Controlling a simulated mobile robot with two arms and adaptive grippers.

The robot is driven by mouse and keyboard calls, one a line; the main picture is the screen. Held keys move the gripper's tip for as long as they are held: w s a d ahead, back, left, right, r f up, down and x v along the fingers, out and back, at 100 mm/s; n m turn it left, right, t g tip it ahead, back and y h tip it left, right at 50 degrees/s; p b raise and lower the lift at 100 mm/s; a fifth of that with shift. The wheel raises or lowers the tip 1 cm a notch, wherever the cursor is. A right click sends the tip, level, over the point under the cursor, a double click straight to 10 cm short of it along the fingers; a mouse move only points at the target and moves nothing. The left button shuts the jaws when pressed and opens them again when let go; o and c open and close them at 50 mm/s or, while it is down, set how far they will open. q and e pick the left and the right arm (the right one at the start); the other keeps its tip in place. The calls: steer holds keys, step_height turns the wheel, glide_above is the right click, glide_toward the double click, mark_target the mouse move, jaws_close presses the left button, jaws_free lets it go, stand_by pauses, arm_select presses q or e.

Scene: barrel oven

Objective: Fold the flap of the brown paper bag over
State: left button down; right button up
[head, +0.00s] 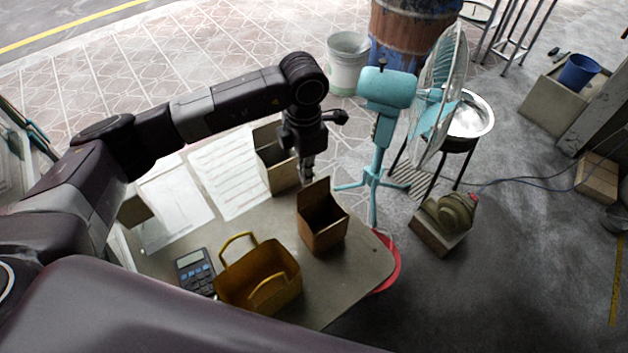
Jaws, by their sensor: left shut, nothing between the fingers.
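The brown paper bag (325,232) stands open on the table (350,277) near its right end. Its flap (314,197) sticks up along the bag's far side, and the dark inside shows. My left gripper (307,178) points down just above and behind the flap's top edge, with its fingers shut and empty. I cannot tell whether the fingertips touch the flap. My right gripper is not in view.
A yellow basket (262,282) with handles stands left of the bag, beside a calculator (194,270). Another open box (277,168) stands behind the gripper. Papers (226,170) lie at the left. A turquoise fan (387,90) stands beyond the table.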

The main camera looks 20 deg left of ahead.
mark_target(314, 184)
arm_select(q)
steer(key=shift+s+d, duration=0.95)
steer(key=shift+d, duration=0.2)
steer(key=shift+s+d, duration=0.1)
steer(key=shift+s+d+f+b, duration=0.2)
steer(key=shift+s+d+b, duration=0.35)
steer(key=shift+s+d, duration=0.4)
steer(key=shift+d, duration=0.1)
steer(key=shift+s+d+f+b, duration=0.5)
steer(key=shift+s+d+f, duration=0.1)
steer(key=shift+s+d, duration=0.2)
steer(key=shift+f, duration=0.15)
